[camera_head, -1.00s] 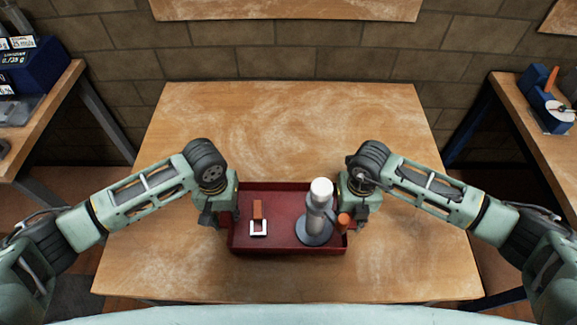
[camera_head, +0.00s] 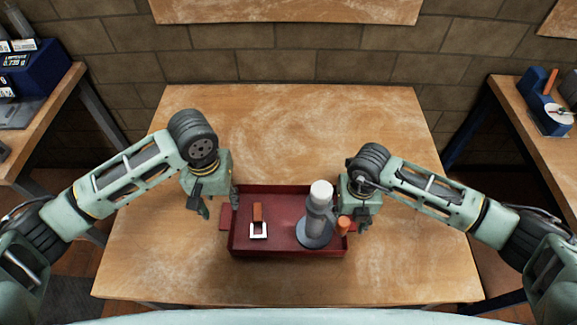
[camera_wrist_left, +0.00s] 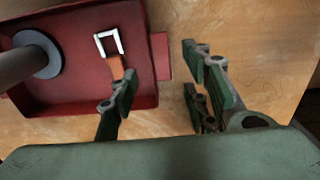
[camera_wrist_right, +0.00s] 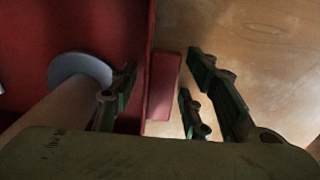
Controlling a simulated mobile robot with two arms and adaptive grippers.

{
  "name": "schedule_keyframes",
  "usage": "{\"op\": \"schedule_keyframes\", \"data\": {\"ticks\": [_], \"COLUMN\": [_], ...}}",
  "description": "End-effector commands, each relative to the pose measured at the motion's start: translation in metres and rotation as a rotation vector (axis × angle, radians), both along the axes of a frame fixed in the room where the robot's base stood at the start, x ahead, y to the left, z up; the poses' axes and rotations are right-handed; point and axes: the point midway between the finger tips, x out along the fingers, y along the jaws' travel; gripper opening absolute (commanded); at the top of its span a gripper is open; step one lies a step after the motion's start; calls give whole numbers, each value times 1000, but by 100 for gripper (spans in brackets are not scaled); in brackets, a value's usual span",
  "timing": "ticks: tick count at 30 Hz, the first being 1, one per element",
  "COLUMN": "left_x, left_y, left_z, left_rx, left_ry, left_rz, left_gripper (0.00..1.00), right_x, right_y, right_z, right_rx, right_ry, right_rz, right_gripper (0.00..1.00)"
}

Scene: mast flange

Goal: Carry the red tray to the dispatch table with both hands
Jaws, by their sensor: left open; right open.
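The red tray (camera_head: 280,247) lies flat on the wooden table in front of me. A small red handle tab juts from each end; the left one shows in the left wrist view (camera_wrist_left: 161,57). My left gripper (camera_head: 219,204) is open and empty, above the tray's left end; its fingers are apart from the tab. My right gripper (camera_head: 354,222) is open at the right end. In the right wrist view its fingers stand on either side of the right tab (camera_wrist_right: 163,88); contact cannot be told. Which table is the dispatch table is not marked.
Side tables carry a blue display device (camera_head: 35,70) and a blue apparatus (camera_head: 548,100). The middle table's back is clear.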

Motion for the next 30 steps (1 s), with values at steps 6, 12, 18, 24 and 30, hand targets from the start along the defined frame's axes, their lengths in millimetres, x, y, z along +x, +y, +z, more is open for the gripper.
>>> {"op": "schedule_keyframes", "data": {"ticks": [6,12,18,24,30], "left_x": [0,-1,0,0,0], "left_y": [0,0,0,0,0], "left_z": [30,36,36,35,35], "left_rx": [1,2,2,2,2], "left_ry": [0,1,1,1,1], "left_rz": [0,0,0,0,1], "left_gripper": [43,43,43,43,43], "right_x": [0,1,2,1,1], "right_y": [0,0,0,0,0], "right_z": [0,12,52,92,115], "right_rx": [0,1,2,1,1], "right_ry": [0,-2,-6,-4,-1], "right_rz": [0,0,1,2,0], "right_gripper": [43,43,43,43,43]}}
